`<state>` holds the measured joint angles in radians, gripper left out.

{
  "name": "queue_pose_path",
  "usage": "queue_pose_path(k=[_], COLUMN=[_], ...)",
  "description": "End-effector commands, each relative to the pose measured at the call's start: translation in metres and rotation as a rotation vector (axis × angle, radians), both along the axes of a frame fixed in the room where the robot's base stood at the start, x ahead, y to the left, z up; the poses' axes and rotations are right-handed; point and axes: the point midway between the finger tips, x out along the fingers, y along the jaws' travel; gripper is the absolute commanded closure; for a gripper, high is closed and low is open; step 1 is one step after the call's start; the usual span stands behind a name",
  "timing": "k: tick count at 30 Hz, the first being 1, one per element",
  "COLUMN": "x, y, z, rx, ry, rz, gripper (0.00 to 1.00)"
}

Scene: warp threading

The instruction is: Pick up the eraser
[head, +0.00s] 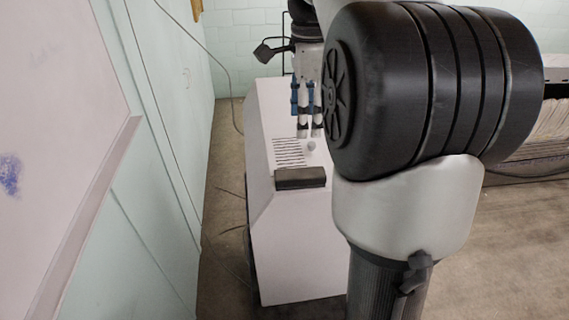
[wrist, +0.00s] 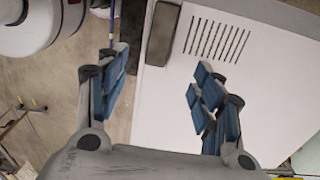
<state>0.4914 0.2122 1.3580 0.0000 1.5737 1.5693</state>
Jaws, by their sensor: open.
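The eraser (head: 300,178) is a dark grey block lying on the white top of my base, at its near edge. In the wrist view the eraser (wrist: 163,35) stands upright in the picture near the top, beyond the fingertips. My gripper (head: 309,130) points down over the white top, farther back than the eraser and apart from it. In the wrist view my gripper (wrist: 160,75) has its blue-padded fingers spread with nothing between them.
A whiteboard (head: 50,120) with a blue smudge (head: 10,174) hangs on the left wall. A ribbed unit (head: 530,150) stands at the right. The floor (head: 500,245) is open at lower right.

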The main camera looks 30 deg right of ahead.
Motion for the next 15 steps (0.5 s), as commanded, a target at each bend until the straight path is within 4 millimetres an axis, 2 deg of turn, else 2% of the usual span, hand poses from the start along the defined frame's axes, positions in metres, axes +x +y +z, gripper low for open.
queue_pose_path(k=[1,9,15], x=[-0.001,-0.001,0.000], y=[0.001,0.001,0.001], z=[-0.014,-0.072,-0.097], rx=[0.002,0.001,0.000], ry=[0.004,0.003,0.000], rz=[0.001,0.004,0.005], gripper=[0.39,0.39,0.39])
